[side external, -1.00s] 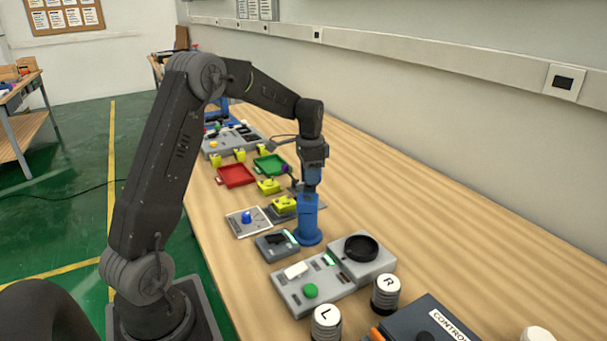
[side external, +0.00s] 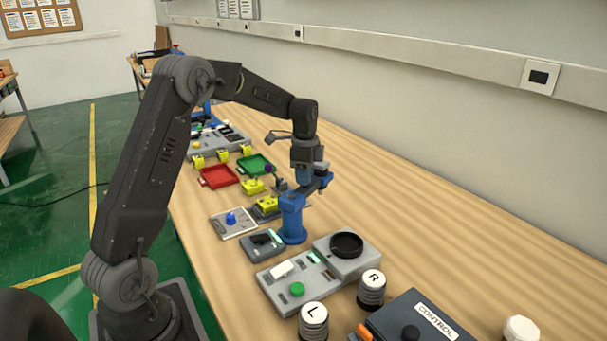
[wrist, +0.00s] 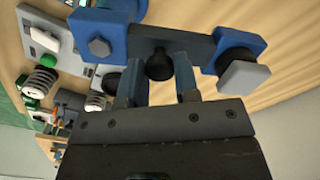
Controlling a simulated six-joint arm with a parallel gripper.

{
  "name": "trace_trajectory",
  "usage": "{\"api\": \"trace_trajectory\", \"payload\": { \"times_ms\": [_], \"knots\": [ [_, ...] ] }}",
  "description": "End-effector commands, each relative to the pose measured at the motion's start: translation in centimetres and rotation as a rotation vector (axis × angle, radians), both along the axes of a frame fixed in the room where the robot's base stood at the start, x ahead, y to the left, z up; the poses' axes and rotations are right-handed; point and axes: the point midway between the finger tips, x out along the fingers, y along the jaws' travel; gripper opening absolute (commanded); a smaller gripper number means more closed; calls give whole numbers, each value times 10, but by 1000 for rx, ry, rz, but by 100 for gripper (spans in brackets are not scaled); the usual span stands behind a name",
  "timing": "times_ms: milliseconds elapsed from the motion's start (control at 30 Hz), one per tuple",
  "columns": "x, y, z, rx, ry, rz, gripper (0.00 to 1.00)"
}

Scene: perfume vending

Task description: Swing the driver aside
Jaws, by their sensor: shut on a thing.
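A black knob (wrist: 159,66) hangs below the bar. My gripper (side external: 305,172) is at the top of the post, against the swing arm. In the wrist view, my gripper (wrist: 160,82) has its fingers on both sides of the knob, shut on it.
A grey panel (side external: 275,286) with a green button and a round black cup (side external: 346,245) stands in front. Yellow fixtures (side external: 267,204), a red tray (side external: 218,178) and a green tray (side external: 254,165) lie left. The bench behind and right of the post is clear.

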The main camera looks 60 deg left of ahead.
Motion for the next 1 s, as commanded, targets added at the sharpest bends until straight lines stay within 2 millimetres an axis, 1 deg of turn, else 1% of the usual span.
{"api": "trace_trajectory", "payload": {
  "times_ms": [333,367,600,867,1000],
  "knots": [
    [1,-1,1,0,-4,-6,0],
    [1,-2,1,0,-4,-6,31],
    [1,-1,1,-1,-2,-4,54],
    [0,-1,1,0,-1,-3,54],
    [1,0,14,1,-4,-3,54]
  ]
}}
